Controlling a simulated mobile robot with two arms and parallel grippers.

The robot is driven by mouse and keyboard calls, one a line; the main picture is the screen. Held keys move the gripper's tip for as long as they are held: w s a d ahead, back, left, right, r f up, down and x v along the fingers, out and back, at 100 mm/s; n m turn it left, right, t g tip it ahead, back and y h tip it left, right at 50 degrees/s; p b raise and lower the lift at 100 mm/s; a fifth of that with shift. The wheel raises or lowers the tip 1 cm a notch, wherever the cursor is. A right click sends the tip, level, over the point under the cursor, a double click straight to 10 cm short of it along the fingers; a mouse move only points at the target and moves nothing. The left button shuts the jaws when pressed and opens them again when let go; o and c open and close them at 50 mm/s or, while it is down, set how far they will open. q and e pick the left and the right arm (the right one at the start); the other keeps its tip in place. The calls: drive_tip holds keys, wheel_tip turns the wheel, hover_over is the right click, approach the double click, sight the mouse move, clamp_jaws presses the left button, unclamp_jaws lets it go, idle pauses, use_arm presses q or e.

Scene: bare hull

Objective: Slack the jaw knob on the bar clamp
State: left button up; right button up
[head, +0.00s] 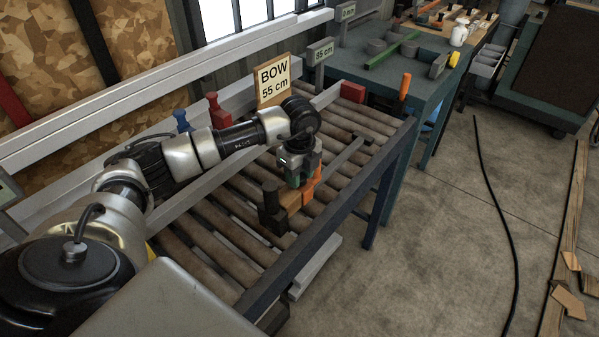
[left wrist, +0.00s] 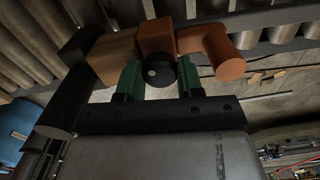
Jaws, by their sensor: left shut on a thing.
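The bar clamp lies on the rollers in the head view, with a black jaw (head: 270,208) and an orange sliding jaw (head: 309,190). A wood block (head: 291,201) sits between the jaws. In the left wrist view the black jaw (left wrist: 68,85), wood block (left wrist: 112,58) and orange jaw with its handle (left wrist: 210,45) show close up. The round black jaw knob (left wrist: 160,73) has a pale dot. My left gripper (head: 292,180) is shut on the knob, its green fingers on either side (left wrist: 160,80). The knob is hidden in the head view.
The clamp rests on a roller conveyor (head: 240,238) with a dark side rail (head: 330,237). A sign reading "BOW 55 cm" (head: 273,82) stands behind my arm. Red (head: 218,112) and blue (head: 182,121) pieces stand at the back rail. A teal bench (head: 385,72) adjoins the far end.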

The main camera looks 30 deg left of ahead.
use_arm(q)
drive_tip(key=n+p, duration=0.1)
drive_tip(key=n, duration=0.5)
idle(0.5)
drive_tip(key=o, duration=0.9)
drive_tip(key=shift+o, duration=0.2)
drive_tip(key=shift+r, duration=0.1)
wheel_tip(320, 180, up, 11)
drive_tip(key=b, duration=0.1)
drive_tip(key=shift+f, duration=0.2)
